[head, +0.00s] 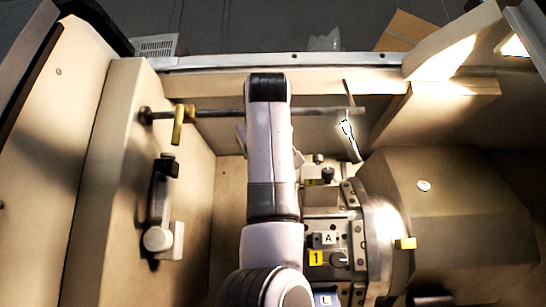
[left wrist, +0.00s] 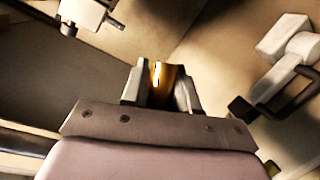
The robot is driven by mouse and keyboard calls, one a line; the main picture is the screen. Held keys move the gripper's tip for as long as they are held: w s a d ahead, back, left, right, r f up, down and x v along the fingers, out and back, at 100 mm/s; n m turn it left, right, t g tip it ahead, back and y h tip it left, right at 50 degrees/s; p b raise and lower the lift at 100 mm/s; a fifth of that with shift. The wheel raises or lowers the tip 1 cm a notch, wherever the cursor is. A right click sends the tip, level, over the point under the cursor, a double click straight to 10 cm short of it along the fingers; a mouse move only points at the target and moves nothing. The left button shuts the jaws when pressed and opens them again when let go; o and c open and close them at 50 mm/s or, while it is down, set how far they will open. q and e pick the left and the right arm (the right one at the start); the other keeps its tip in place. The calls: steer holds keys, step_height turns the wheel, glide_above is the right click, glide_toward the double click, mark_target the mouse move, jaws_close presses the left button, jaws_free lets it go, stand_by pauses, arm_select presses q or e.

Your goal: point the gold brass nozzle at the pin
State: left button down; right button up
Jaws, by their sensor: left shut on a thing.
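In the left wrist view my left gripper (left wrist: 158,88) is shut on the gold brass nozzle (left wrist: 158,76), a shiny piece between the two fingers. In the head view my arm hides the gripper and the held piece. Another gold-yellow piece (head: 179,124) hangs from the left part of a horizontal rod (head: 220,112), with no gripper on it. A small yellow stub (head: 404,244) sticks out at the round chuck face on the right; I cannot tell whether it is the pin. The nozzle's aim is not clear from these views. My right gripper is not in view.
A bright slim piece (head: 351,140) hangs near the rod's right end. A block of tool holders (head: 322,240) with labels lies beside the big housing (head: 450,210). A dark handle (head: 158,195) stands at the left, also in the left wrist view (left wrist: 285,92). Walls enclose the cell.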

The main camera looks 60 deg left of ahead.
arm_select(q)
steer(key=shift+r, duration=0.1)
stand_by(0.3)
steer(key=c, duration=0.9)
jaws_free()
steer(key=shift+c, duration=0.2)
steer(key=shift+d, duration=0.1)
steer(key=b+v, duration=0.1)
steer(key=v, duration=0.6)
steer(key=shift+s, duration=0.1)
